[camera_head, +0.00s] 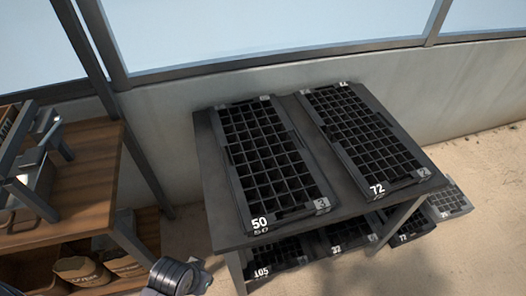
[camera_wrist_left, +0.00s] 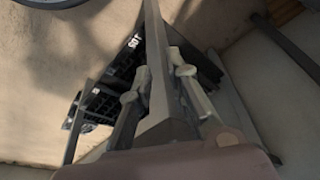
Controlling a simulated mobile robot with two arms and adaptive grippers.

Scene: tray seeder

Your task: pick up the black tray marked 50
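The black tray marked 50 (camera_head: 243,190) lies flat on the left side of a dark table (camera_head: 216,200) in the head view. Its cells look empty, and the white number is at its near left corner. In the left wrist view, my left gripper (camera_wrist_left: 158,84) has its two pale fingers apart, with nothing held between them. A grey bar or table edge runs behind and between the fingers. I cannot make out tray 50 clearly in that view. My right gripper is not in view.
A black tray marked 72 (camera_head: 402,184) lies to the right of tray 50, with a narrow gap between. Several trays, one marked 105 (camera_head: 276,262), sit low under the tabletop. A wooden shelf (camera_head: 92,160) stands left. A wall with windows is behind.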

